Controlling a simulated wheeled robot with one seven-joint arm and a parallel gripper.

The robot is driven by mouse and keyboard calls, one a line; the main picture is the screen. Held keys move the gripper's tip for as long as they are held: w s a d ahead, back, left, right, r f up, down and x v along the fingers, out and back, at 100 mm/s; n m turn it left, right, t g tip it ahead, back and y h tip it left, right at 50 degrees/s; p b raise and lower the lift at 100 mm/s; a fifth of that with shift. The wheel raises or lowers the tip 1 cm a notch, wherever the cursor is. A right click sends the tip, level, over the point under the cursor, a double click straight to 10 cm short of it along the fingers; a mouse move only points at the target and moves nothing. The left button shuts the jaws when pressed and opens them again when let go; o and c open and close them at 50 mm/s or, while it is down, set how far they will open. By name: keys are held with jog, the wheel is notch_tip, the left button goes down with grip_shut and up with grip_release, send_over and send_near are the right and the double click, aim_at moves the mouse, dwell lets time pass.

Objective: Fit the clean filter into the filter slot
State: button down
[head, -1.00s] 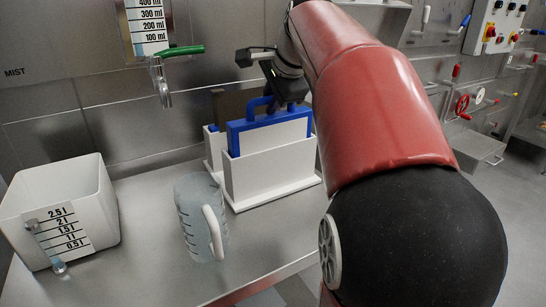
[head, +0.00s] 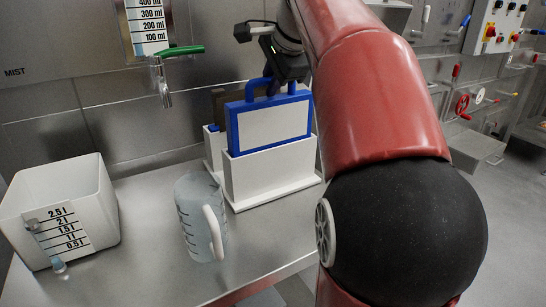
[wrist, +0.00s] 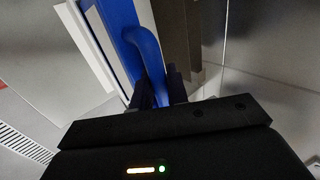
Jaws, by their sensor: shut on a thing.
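The clean filter (head: 270,125), a white panel in a blue frame with a blue handle, stands upright in the front white holder (head: 270,177), with its lower part hidden inside. My gripper (head: 271,90) is shut on the handle at its top. In the wrist view the blue handle (wrist: 148,50) runs between the fingers of my gripper (wrist: 158,92). Behind is a second white holder (head: 213,148) with a dark brown filter (head: 219,104) in it, mostly hidden. I cannot tell which opening is the filter slot.
A clear measuring jug (head: 198,220) stands just left of the front holder. A white graduated tank (head: 65,205) is at the left of the steel counter (head: 150,255). A green-handled tap (head: 163,80) sticks out from the wall behind.

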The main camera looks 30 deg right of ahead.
jog(key=shift+r, duration=2.55)
